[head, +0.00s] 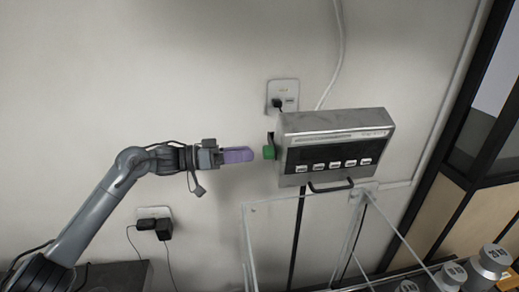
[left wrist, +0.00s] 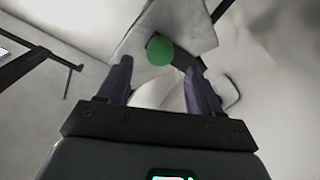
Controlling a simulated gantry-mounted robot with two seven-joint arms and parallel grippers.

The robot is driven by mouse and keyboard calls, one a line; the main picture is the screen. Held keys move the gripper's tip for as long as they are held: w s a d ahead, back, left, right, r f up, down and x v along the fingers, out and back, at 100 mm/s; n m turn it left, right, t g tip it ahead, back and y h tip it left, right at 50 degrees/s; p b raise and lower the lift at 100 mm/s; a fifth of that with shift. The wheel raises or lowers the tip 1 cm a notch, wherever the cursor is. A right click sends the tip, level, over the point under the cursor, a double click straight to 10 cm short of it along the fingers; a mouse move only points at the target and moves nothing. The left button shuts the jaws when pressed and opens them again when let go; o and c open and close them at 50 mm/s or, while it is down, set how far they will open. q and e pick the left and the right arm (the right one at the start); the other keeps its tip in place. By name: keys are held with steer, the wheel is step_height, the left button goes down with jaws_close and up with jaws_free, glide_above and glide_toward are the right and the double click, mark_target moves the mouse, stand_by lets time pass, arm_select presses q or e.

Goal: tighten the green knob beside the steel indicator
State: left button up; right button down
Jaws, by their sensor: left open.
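The steel indicator (head: 335,148) is a grey box with a dark front panel and a row of white buttons, in the middle right of the head view. The green knob (head: 269,152) is on its left side. It also shows in the left wrist view as a round green disc (left wrist: 159,51) beyond the fingertips. My left gripper (head: 251,154) has purple fingers and points right at the knob, a short gap away. In the left wrist view its fingers (left wrist: 162,72) are apart with nothing between them. My right gripper is in neither view.
A wall socket (head: 283,95) with a plug is just above the indicator, and another socket (head: 155,222) is at lower left. A clear-walled frame (head: 249,243) is below the indicator. Several steel weights (head: 452,274) stand at lower right.

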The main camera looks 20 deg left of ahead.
mark_target(268, 152)
arm_select(q)
steer(key=shift+p+x, duration=0.5)
steer(key=shift+x, duration=1.9)
steer(key=c, duration=1.1)
steer(key=shift+o, duration=0.2)
